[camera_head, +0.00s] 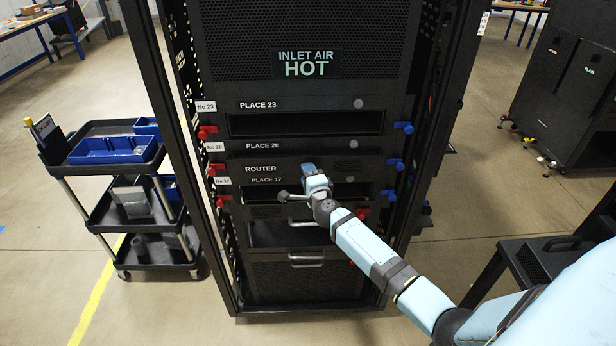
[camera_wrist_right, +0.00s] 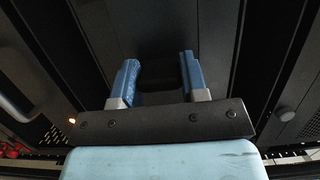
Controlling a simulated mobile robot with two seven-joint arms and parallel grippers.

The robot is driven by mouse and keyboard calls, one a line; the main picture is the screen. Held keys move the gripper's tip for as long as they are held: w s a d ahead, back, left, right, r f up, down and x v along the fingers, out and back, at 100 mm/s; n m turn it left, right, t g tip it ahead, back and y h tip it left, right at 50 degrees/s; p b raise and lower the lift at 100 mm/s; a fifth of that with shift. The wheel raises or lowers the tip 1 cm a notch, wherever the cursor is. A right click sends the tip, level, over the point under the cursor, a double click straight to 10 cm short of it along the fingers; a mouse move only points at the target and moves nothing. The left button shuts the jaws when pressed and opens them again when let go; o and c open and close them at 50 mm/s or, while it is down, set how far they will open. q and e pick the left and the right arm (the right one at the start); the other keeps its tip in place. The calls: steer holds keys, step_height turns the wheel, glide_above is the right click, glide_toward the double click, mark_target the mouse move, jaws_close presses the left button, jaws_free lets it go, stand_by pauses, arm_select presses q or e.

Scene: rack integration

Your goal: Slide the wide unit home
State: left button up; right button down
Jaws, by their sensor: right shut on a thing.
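The wide unit appears to be the black panel labelled ROUTER (camera_head: 258,168) in the rack, between the PLACE 20 and PLACE 17 labels. My right gripper (camera_head: 312,172) is at its front, right of the label, with my arm coming in from the lower right. In the right wrist view, its two blue fingers (camera_wrist_right: 160,80) point forward with a dark surface between and beyond them. The gripper is shut on a dark part, seemingly of this unit; the contact is hard to make out. How deep the unit sits is unclear. My left gripper is not in view.
The rack (camera_head: 177,160) has a dark opening (camera_head: 305,123) under PLACE 23. Red latches (camera_head: 207,131) line its left side and blue latches (camera_head: 403,127) its right. A cart (camera_head: 100,185) with blue bins stands left.

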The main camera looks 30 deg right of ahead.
steer(key=shift+w+d+r, duration=0.15)
steer(key=shift+w+d, duration=0.2)
steer(key=shift+w, duration=0.2)
steer(key=shift+w+d+r, duration=0.1)
steer(key=shift+w+d, duration=0.25)
steer(key=shift+w, duration=0.2)
steer(key=c, duration=0.6)
jaws_free()
steer(key=shift+o, duration=0.2)
steer(key=shift+s+f+b, duration=0.1)
steer(key=shift+f+b, duration=0.15)
steer(key=shift+b, duration=0.05)
steer(key=p+v, duration=0.1)
steer(key=v, duration=1.2)
steer(key=shift+s+a+p, duration=0.2)
steer(key=shift+s+p, duration=0.1)
steer(key=shift+s, duration=0.05)
steer(key=shift+r, duration=0.15)
